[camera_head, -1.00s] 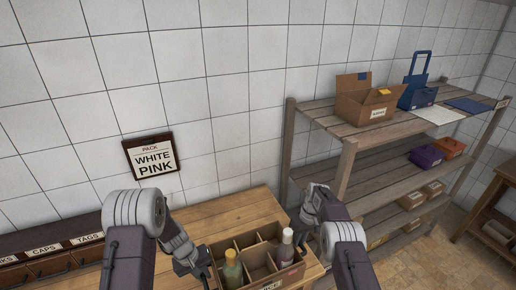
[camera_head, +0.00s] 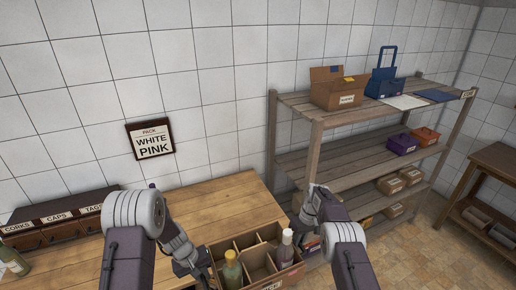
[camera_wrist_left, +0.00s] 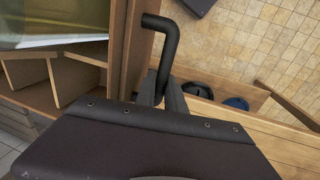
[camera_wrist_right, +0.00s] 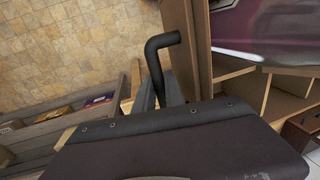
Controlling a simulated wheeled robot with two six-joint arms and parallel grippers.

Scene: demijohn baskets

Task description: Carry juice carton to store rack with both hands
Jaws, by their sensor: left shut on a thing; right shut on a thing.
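The juice carton (camera_head: 287,278) is a brown divided box with a label on its front, low in the head view. It holds a green bottle with a yellowish cap (camera_head: 231,270) and a bottle with a pale top (camera_head: 286,250); other visible compartments look empty. My left gripper (camera_head: 200,273) is shut on its left side, my right gripper (camera_head: 302,246) on its right side. The carton wall also shows in the left wrist view (camera_wrist_left: 137,55) and the right wrist view (camera_wrist_right: 202,50). The store rack (camera_head: 338,175) stands beyond, to the right.
The rack's top shelf bears an open cardboard box (camera_head: 338,92) and a blue carrier (camera_head: 382,83). The middle shelf has purple (camera_head: 402,145) and orange boxes (camera_head: 426,136), with clear boards to their left. A wooden table (camera_head: 205,198) lies behind the carton; another (camera_head: 497,158) stands at right.

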